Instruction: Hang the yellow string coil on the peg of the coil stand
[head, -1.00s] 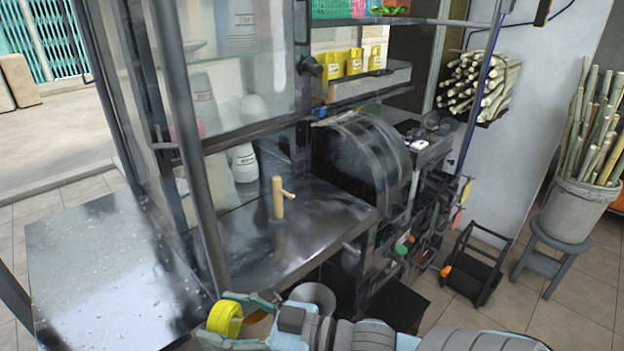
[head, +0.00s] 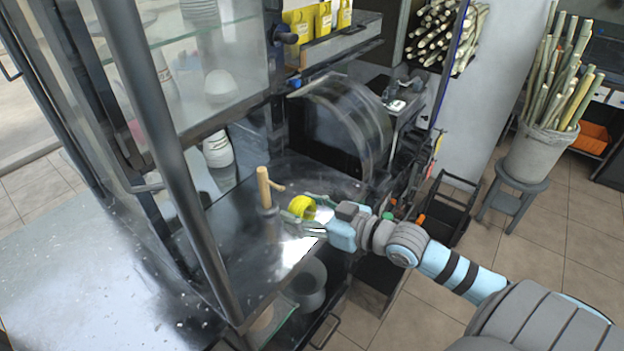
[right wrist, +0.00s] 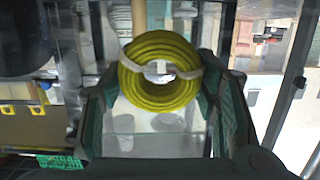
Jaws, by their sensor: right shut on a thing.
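The yellow string coil (head: 302,206) is between the fingers of my right gripper (head: 301,214), which is shut on it above the metal counter. In the right wrist view the coil (right wrist: 160,72) faces the camera as a ring with a pale band across it, gripped at both sides by the fingers (right wrist: 160,98). The coil stand (head: 264,188) is a wooden post on the counter with a short peg (head: 278,187) pointing right. The coil is to the right of the post and a little lower than the peg in the head view, apart from it. My left gripper is not in view.
The black press drum (head: 345,130) stands behind the counter (head: 235,215). A glass cabinet with a dark frame post (head: 165,150) is at left. A white bottle (head: 217,150) stands behind the stand. A bucket of cane (head: 540,150) sits on a stool at right.

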